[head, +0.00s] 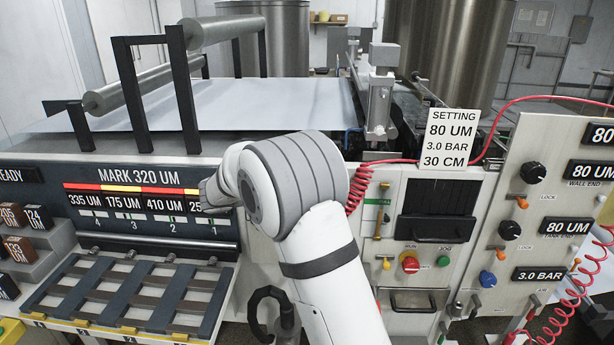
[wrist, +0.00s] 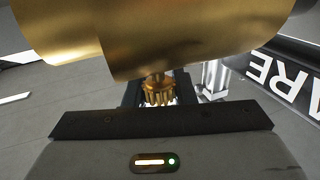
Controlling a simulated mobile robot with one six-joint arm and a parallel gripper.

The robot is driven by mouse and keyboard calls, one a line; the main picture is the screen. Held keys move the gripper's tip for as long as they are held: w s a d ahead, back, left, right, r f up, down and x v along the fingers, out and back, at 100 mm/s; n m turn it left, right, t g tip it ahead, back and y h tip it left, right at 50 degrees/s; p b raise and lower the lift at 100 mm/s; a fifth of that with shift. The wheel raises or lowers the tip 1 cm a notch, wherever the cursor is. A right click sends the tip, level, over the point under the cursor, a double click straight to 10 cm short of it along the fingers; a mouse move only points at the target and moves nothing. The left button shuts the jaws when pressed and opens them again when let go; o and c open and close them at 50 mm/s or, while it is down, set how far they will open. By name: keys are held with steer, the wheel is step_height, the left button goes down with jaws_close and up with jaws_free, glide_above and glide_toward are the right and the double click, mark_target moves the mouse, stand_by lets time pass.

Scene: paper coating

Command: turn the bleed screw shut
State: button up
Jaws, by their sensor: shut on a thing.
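In the wrist view, a small ribbed brass screw head, the bleed screw (wrist: 159,97), sits below a large brass cylinder (wrist: 150,40). A short brass stem joins the two. My gripper (wrist: 158,88) is shut on the screw head, its dark fingers partly hidden by the cylinder and its own housing. In the head view my white arm reaches to the panel's display strip, and the arm hides the gripper and the screw. How far the screw is turned cannot be told.
The machine front (head: 120,180) carries a display strip and a slatted rack (head: 130,295). A control panel (head: 420,235) with knobs and a red coiled hose (head: 362,185) stands right of my arm. White sheet (head: 270,105) and rollers (head: 140,85) lie behind.

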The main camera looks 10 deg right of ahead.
steer(key=shift+s+r+m+g+p, duration=0.15)
steer(key=shift+m+g+p, duration=0.15)
steer(key=shift+m+g, duration=1)
steer(key=shift+g, duration=0.5)
steer(key=o, duration=1)
